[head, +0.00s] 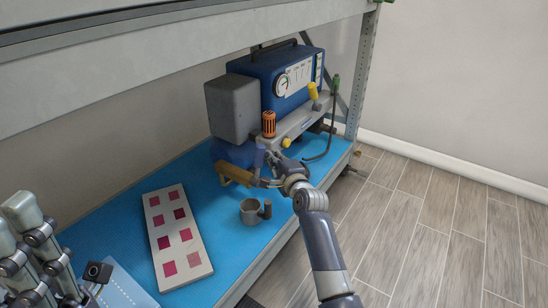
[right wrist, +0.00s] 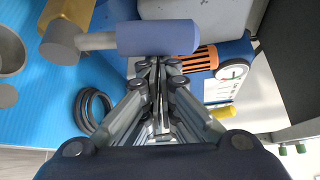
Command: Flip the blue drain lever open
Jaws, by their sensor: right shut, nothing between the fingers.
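The blue drain lever (right wrist: 158,37) lies across the right wrist view, just beyond my fingertips. Its blue sleeve sits on a grey shaft that runs left to a round grey hub beside a brass body (right wrist: 70,14). In the head view the lever (head: 259,158) stands roughly upright at the right end of the brass body (head: 236,174). My right gripper (head: 270,158) is shut and empty, close beside the lever; it also shows in the right wrist view (right wrist: 156,64). Whether it touches the sleeve I cannot tell. My left gripper (head: 32,232) is at the lower left, far from the lever.
A grey mug (head: 250,213) and a white board with red squares (head: 196,258) lie nearer. A shelf beam (head: 170,58) runs overhead.

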